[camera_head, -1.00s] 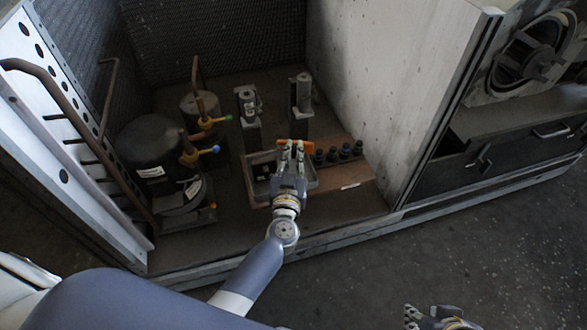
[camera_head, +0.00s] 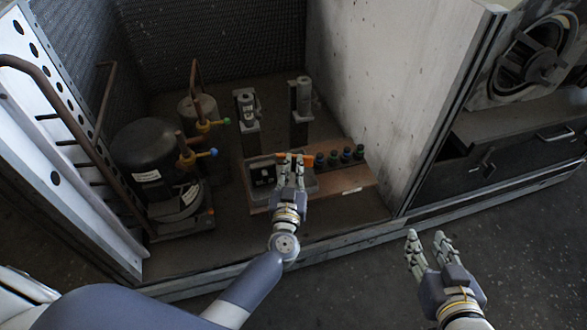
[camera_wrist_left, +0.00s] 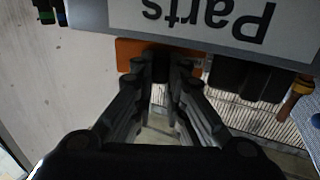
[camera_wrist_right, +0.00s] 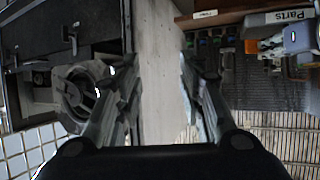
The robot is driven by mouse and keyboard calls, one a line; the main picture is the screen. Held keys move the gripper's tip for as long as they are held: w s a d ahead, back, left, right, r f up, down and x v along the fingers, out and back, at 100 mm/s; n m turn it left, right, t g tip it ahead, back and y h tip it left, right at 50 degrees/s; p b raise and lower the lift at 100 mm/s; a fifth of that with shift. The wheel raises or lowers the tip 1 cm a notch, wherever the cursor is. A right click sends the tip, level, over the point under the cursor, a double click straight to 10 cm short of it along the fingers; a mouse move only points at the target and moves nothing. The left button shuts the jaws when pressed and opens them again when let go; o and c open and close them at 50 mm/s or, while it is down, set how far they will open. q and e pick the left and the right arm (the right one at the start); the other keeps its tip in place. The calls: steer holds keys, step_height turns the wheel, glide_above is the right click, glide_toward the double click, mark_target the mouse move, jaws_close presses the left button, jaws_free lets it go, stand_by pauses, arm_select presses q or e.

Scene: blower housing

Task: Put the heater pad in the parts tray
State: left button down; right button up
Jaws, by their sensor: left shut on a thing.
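The heater pad (camera_head: 308,159) is a small flat orange piece. My left gripper (camera_head: 291,160) is shut on it, with orange showing on both sides of the fingers. The pad also shows across the fingertips in the left wrist view (camera_wrist_left: 130,54). I cannot tell the pad's height over the tray. My right gripper (camera_head: 427,244) is open and empty, away from the tray.
Several dark round caps (camera_head: 340,155) stand on a brown board right of the tray. Two upright grey cylinders (camera_head: 300,100) stand behind it. A black compressor (camera_head: 147,160) with copper pipes is at left. A pale wall (camera_head: 370,90) rises at right; the floor before the unit is open.

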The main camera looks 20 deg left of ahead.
arm_select(q)
steer(key=shift+f, duration=0.45)
arm_select(e)
steer(key=shift+w+a+r+t, duration=0.15)
steer(key=shift+w+r+t, duration=0.25)
steer(key=shift+r, duration=0.15)
arm_select(q)
steer(key=shift+f, duration=0.15)
steer(key=c, duration=1.6)
jaws_free()
arm_select(e)
steer(key=shift+w+a+r, duration=0.1)
steer(key=shift+w+r, duration=0.1)
steer(key=shift+r, duration=0.2)
